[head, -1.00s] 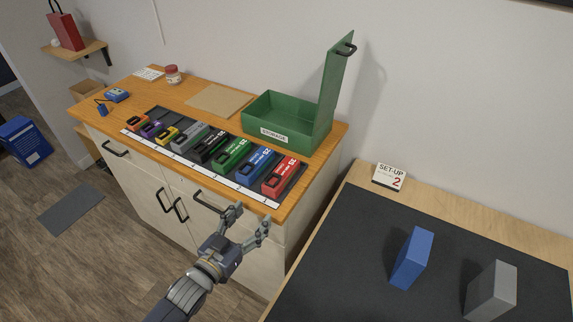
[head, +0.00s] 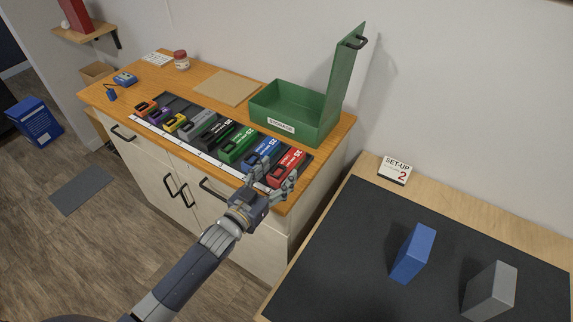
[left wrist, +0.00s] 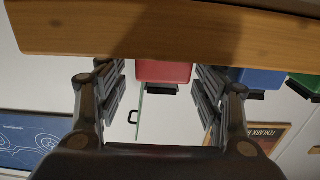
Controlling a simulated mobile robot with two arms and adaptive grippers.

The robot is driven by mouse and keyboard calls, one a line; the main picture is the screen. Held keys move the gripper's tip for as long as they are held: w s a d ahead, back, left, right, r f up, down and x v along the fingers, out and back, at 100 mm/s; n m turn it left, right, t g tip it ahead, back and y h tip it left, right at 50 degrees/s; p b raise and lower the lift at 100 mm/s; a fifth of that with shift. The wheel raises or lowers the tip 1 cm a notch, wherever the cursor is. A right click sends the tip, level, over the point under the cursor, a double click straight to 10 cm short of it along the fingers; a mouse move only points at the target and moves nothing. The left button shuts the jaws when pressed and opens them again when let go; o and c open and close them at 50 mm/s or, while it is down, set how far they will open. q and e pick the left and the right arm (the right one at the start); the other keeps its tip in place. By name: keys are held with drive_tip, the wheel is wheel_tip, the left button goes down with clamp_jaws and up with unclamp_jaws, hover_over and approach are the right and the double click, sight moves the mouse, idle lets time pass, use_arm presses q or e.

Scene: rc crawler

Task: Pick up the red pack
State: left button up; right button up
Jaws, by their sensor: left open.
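The red pack (head: 288,165) lies at the right end of a row of coloured packs on the wooden counter. My left gripper (head: 272,178) is open at the counter's front edge, its fingers partly covering the near part of the red pack and of the blue pack (head: 261,153). In the left wrist view the red pack (left wrist: 163,72) shows between the two open fingers, beyond the counter edge; I see no contact. The blue pack (left wrist: 262,79) is to its right there, outside the fingers. My right gripper is not in view.
The green pack (head: 238,147) and several others continue the row leftward. An open green storage box (head: 270,118) stands behind, its lid raised. The counter's front edge (left wrist: 160,38) is close to my fingers. At right, a dark-topped table (head: 340,255) holds blue and grey blocks.

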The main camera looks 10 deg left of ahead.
sight(282, 165)
use_arm(q)
drive_tip(key=x, duration=0.3)
drive_tip(key=shift+w+r, duration=0.1)
drive_tip(key=shift+w, duration=0.05)
drive_tip(key=c, duration=1.4)
drive_tip(key=shift+r, duration=0.15)
